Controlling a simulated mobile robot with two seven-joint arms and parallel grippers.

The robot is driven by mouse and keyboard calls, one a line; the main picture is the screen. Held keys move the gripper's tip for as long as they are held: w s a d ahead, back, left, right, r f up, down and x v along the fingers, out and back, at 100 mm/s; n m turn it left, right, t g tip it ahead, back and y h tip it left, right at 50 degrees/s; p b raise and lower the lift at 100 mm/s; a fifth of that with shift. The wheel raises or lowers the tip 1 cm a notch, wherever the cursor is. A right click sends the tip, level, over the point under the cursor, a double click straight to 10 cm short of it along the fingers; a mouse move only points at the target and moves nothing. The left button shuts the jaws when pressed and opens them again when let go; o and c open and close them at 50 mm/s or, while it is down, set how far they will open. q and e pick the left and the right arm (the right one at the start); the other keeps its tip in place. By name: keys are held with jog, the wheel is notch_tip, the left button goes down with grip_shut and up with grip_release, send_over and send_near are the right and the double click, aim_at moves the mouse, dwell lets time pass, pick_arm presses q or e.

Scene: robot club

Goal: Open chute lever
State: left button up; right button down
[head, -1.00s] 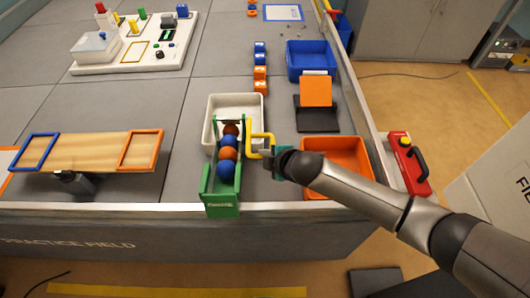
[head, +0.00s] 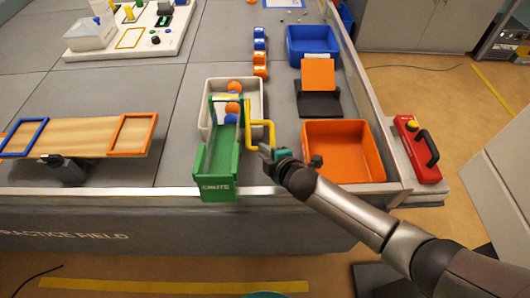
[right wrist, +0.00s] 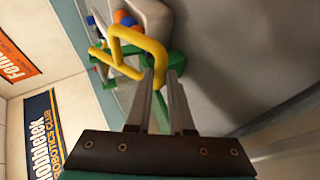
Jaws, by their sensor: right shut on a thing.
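The green chute (head: 219,160) stands at the table's front edge in the head view, its near part empty. Its yellow lever (head: 261,122) is a bent bar on the chute's right side; it also shows in the right wrist view (right wrist: 130,42). My right gripper (head: 268,150) is shut on the lever's near end; in the right wrist view its fingers (right wrist: 161,80) close around the bar. An orange ball (head: 235,86) is in the white tray (head: 256,92) beyond the chute. Another orange ball (head: 233,108) and a blue ball (head: 231,119) are at the chute's far end. My left gripper is out of view.
An orange bin (head: 373,165) stands right of my right gripper, with a red box with a black handle (head: 420,155) beyond it. A blue bin (head: 314,43) is farther back. A wooden seesaw board (head: 85,137) is at left.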

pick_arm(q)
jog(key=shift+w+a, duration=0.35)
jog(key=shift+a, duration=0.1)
pick_arm(e)
jog(key=shift+s+f, duration=0.35)
jog(key=shift+f, duration=0.4)
jog(key=c, duration=0.8)
grip_release()
jog(key=shift+w, duration=0.2)
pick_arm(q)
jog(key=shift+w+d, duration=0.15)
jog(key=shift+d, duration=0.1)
pick_arm(e)
jog(key=shift+r, duration=0.1)
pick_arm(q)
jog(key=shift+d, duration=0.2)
pick_arm(e)
jog(key=shift+w+r, duration=0.1)
